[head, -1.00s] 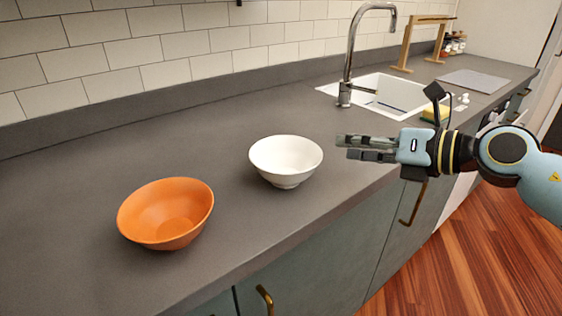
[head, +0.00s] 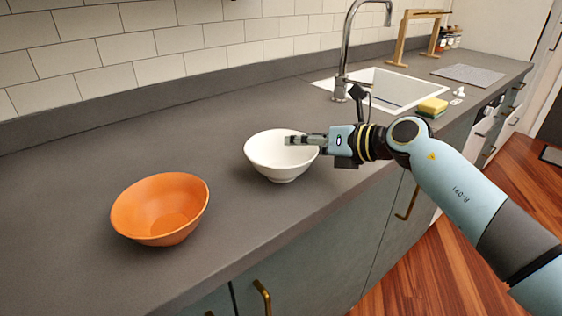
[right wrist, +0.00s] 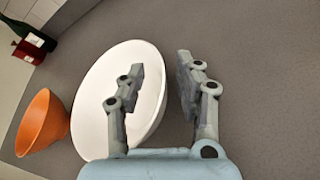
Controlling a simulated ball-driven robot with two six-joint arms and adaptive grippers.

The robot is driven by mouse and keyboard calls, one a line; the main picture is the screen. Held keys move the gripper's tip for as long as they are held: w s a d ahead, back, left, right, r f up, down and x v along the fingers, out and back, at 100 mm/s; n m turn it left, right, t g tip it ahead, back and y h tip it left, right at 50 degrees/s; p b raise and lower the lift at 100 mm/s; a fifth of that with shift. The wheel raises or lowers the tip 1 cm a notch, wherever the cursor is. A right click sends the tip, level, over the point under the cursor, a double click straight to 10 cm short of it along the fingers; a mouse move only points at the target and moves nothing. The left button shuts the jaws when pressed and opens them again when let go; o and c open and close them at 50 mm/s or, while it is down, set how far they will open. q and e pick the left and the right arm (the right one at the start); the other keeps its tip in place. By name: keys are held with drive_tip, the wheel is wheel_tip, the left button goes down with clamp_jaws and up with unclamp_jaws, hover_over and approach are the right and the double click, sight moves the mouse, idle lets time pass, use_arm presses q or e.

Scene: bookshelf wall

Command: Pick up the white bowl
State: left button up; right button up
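The white bowl (head: 268,158) stands upright on the grey counter, right of the orange bowl, in the head view. My right gripper (head: 288,140) reaches in from the right, with its fingertips at the bowl's right rim. In the right wrist view the right gripper (right wrist: 160,75) is open. One finger shows over the inside of the white bowl (right wrist: 92,100) and the other outside its rim, with a gap between rim and outer finger. I cannot tell whether the inner finger touches the bowl. My left gripper is not in view.
An orange bowl (head: 150,222) stands left of the white bowl on the counter (head: 90,165). A sink (head: 395,84) with a tap (head: 345,60) and a yellow sponge (head: 433,105) are behind the arm. Counter left and behind the bowls is clear.

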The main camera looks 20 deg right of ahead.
clamp_jaws()
drive_tip(key=shift+r, duration=0.1)
idle(0.5)
